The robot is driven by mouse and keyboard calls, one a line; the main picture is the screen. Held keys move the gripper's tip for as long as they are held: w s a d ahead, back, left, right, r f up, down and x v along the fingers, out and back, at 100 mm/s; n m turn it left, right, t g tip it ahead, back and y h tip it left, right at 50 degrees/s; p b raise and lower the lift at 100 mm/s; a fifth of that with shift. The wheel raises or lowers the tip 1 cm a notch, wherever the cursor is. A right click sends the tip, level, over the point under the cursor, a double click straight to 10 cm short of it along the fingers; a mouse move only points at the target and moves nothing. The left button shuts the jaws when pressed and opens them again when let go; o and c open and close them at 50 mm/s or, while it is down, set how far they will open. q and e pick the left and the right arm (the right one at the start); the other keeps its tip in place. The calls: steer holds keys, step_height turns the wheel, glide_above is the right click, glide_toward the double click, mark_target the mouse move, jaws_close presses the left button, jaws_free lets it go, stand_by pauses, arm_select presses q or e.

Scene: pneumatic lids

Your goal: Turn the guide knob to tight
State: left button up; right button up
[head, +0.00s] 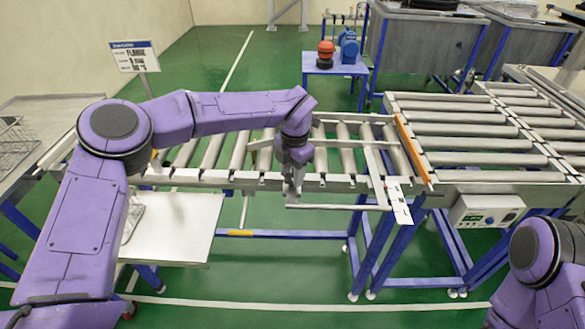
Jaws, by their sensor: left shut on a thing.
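My left gripper (293,186) points down at the near side rail of the roller conveyor (225,181), about mid-length. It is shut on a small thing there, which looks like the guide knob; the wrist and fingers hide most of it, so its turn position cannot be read. A thin guide bar (335,207) runs to the right from just below the gripper. A white plate with red and black marks (398,204) sits at the right end of the bar. My right gripper is out of view; only part of that arm shows at the lower right.
A control box (487,210) hangs on the right conveyor's front. An orange strip (413,148) crosses where the conveyors meet. A white side table (170,235) stands at the left front. A blue bench (335,66) with a red-and-black object is behind. Green floor is open in front.

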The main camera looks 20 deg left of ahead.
arm_select(q)
steer(key=shift+w+r+m, duration=0.1)
steer(key=shift+r+m, duration=0.05)
steer(key=shift+m, duration=0.15)
steer(key=o, duration=1.1)
steer(key=shift+c, duration=0.2)
steer(key=shift+r, duration=0.15)
step_height(320, 180, up, 10)
steer(key=b, duration=0.2)
steer(key=shift+w+d, duration=0.15)
steer(key=shift+d, duration=0.05)
